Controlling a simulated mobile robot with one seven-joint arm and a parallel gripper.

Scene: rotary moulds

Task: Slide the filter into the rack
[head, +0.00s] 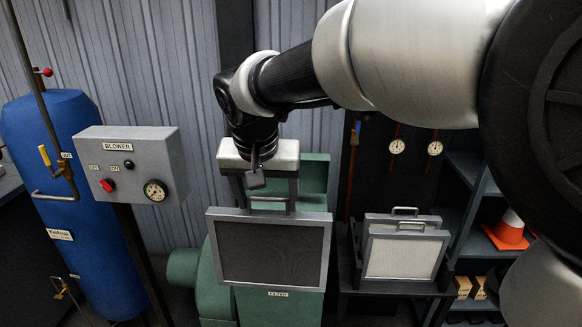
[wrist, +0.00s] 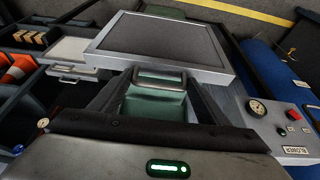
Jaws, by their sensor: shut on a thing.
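A filter with a grey frame and dark mesh (head: 270,250) hangs upright below my gripper (head: 268,196) in the head view. My gripper is shut on its top handle. In the wrist view the filter (wrist: 165,40) lies beyond the fingers, with the handle (wrist: 160,76) between them. A dark rack (head: 390,291) stands to the right of the held filter and apart from it. It holds pale filters with grey frames and handles (head: 403,258). A pale filter also shows at upper left in the wrist view (wrist: 68,50).
A green blower housing (head: 216,290) with a FILTER label stands behind the held filter. A grey BLOWER control box (head: 133,165) and blue tank (head: 58,200) stand left. Shelves (head: 463,165) with an orange cone (head: 508,232) stand right.

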